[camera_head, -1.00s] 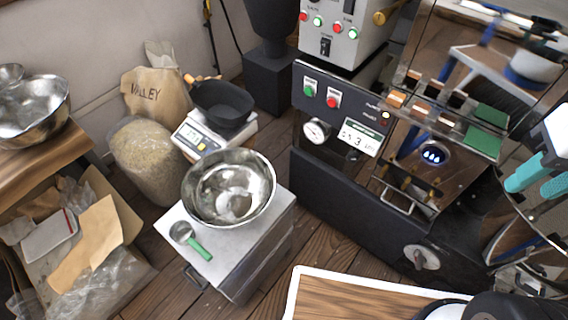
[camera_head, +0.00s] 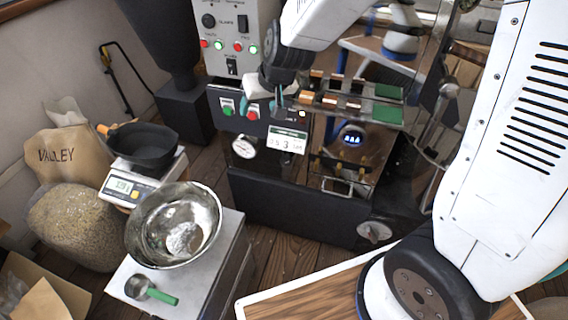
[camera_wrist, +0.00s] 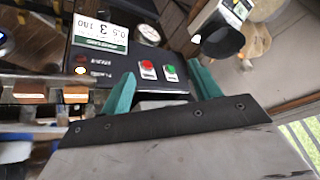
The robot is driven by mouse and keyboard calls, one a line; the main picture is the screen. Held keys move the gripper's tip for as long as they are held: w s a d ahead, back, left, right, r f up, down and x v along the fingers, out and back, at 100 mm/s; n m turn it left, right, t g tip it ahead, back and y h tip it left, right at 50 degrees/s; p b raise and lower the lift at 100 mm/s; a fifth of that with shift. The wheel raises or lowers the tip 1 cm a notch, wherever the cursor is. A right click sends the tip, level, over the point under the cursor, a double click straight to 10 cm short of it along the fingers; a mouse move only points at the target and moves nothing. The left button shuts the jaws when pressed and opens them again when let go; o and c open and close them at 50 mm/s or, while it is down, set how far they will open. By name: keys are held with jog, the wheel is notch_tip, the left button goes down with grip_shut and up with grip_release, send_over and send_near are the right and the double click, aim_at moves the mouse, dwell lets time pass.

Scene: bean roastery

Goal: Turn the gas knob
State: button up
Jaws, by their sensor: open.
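A round pale knob (camera_head: 374,232) with a raised bar sits low on the dark front of the roasting machine (camera_head: 290,205). No label on it can be read, and it is outside the wrist view. My gripper (camera_head: 262,101) is open and empty in front of the upper panel, well above and left of that knob. Its teal fingers also show in the wrist view (camera_wrist: 163,88), apart, with a red button (camera_wrist: 147,69) and a green button (camera_wrist: 170,73) seen between them. Whether the fingers touch the panel cannot be told.
A steel bowl (camera_head: 175,226) and a green-handled scoop (camera_head: 150,291) rest on a pale cabinet at the left. A wood-topped surface (camera_head: 300,300) lies in front of the knob.

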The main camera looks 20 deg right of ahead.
jog(key=w+a+f+t+h, duration=0.1)
jog(key=w+f, duration=0.3)
jog(key=f, duration=0.2)
jog(key=w+a+f+t, duration=0.1)
jog(key=w+a+f, duration=0.15)
jog(key=f, duration=0.35)
jog(key=n+t+h, duration=0.3)
jog(key=t+h, duration=0.4)
jog(key=h, duration=0.5)
send_near(285, 162)
jog(key=x, duration=0.9)
jog(key=shift+w+d+f, duration=0.1)
jog(key=shift+w+d, duration=0.05)
jog(key=shift+w, duration=0.2)
jog(key=c, duration=1)
